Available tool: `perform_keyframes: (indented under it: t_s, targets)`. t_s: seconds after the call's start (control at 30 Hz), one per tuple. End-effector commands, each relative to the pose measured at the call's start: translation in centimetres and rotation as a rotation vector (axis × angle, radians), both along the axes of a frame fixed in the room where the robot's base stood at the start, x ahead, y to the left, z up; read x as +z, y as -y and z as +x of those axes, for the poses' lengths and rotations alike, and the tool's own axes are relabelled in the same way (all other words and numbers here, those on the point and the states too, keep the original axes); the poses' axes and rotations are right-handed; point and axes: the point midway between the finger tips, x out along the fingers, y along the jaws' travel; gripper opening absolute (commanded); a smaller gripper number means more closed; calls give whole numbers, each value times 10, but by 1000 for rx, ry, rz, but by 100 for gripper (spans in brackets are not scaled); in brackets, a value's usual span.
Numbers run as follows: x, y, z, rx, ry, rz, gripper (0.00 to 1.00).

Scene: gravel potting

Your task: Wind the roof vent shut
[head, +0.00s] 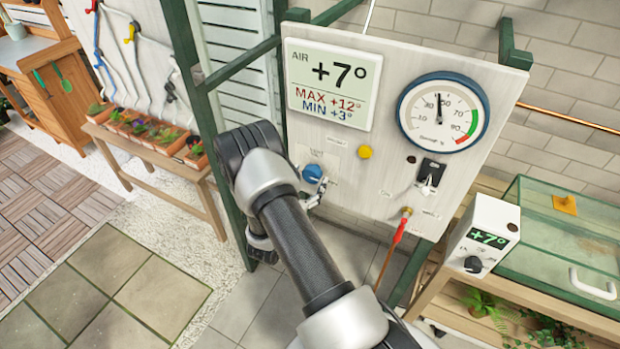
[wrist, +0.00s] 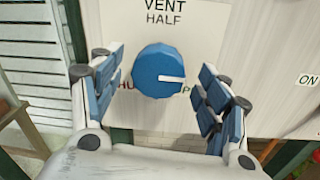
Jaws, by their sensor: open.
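A blue round knob (head: 312,173) sits on the pale control board, and in the wrist view it (wrist: 159,71) faces me under a label (wrist: 164,12) reading "VENT HALF". Its white mark points to the right. Red letters at the knob's left, "HU", and a green letter at its right are partly hidden. My gripper (wrist: 160,84) is open, with one blue-padded finger to each side of the knob and gaps between. In the head view my arm and gripper (head: 311,192) reach the knob from below left. The roof vent itself is not in view.
The control board (head: 345,215) also carries a yellow button (head: 364,151), a round dial (head: 442,112), a black switch (head: 430,174) and a red-handled tap (head: 401,225). A green post (head: 205,110) stands left of my arm. A thermostat box (head: 482,238) stands at the right.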

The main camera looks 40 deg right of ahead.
Motion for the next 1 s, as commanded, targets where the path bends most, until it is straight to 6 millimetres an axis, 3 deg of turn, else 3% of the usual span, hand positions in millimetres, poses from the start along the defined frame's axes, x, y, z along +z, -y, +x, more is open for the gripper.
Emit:
perform_keyframes:
  t_s: [0.17,0.47,1.0]
  targets:
    - [0,13,6,0,1,0,69]
    - [0,14,7,0,0,0,69]
    - [0,14,6,0,0,0,33]
